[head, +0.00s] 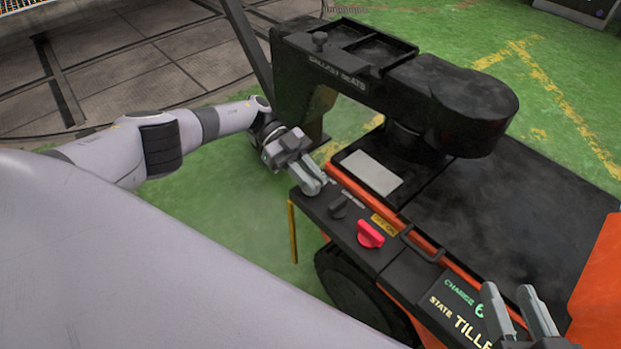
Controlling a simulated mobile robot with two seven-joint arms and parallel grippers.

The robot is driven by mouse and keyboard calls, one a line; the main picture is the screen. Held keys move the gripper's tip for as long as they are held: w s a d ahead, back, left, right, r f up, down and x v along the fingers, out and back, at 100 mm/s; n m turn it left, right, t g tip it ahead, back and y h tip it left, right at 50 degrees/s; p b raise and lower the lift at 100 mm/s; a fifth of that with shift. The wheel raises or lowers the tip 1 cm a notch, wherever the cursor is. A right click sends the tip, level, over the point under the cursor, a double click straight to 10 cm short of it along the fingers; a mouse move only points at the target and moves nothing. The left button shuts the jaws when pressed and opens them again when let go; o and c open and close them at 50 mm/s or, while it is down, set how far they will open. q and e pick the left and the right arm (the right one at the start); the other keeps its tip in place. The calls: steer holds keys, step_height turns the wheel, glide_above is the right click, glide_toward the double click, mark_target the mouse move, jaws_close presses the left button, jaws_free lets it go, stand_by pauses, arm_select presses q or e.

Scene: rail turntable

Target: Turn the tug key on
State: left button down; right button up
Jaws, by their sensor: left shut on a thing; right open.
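The tug's black control panel (400,268) runs along the near side of the orange and black tug. My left gripper (316,187) is shut at the panel's far left end, on a small part there that seems to be the tug key. The fingers hide most of that part, so I cannot tell which way it is turned. A dark knob (339,206) stands just right of the fingers, apart from them. A red knob (370,234) sits further right, beside an orange label (384,224). My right gripper (508,296) is open and empty at the lower right, over the panel's lettered end.
A black raised arm or tiller housing (450,95) overhangs the tug's dark deck (520,215). A black handle (422,247) rises near the red knob. Green floor with yellow lines lies beyond; a metal-plated turntable (130,60) is at the upper left.

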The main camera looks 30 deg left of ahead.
arm_select(q)
steer(key=shift+d+m+g, duration=0.15)
steer(key=shift+m+g, duration=0.25)
steer(key=shift+g, duration=0.1)
arm_select(e)
steer(key=shift+d, duration=0.1)
arm_select(q)
steer(key=c, duration=1.1)
jaws_free()
steer(key=shift+r+p, duration=0.4)
steer(key=shift+r, duration=0.2)
step_height(320, 180, up, 8)
steer(key=p, duration=0.6)
arm_select(e)
steer(key=w+a+m+g+y, duration=0.1)
steer(key=a+m+g, duration=0.1)
steer(key=a+g, duration=0.15)
arm_select(q)
step_height(320, 180, up, 11)
steer(key=p, duration=0.5)
glide_above(312, 179)
arm_select(e)
steer(key=d+h, duration=0.1)
steer(key=s+d+r, duration=0.1)
steer(key=d+n+h, duration=0.1)
steer(key=d, duration=0.1)
steer(key=shift+s+r+t+h, duration=0.15)
steer(key=shift+s+t+h, duration=0.05)
steer(key=shift+t+h, duration=0.15)
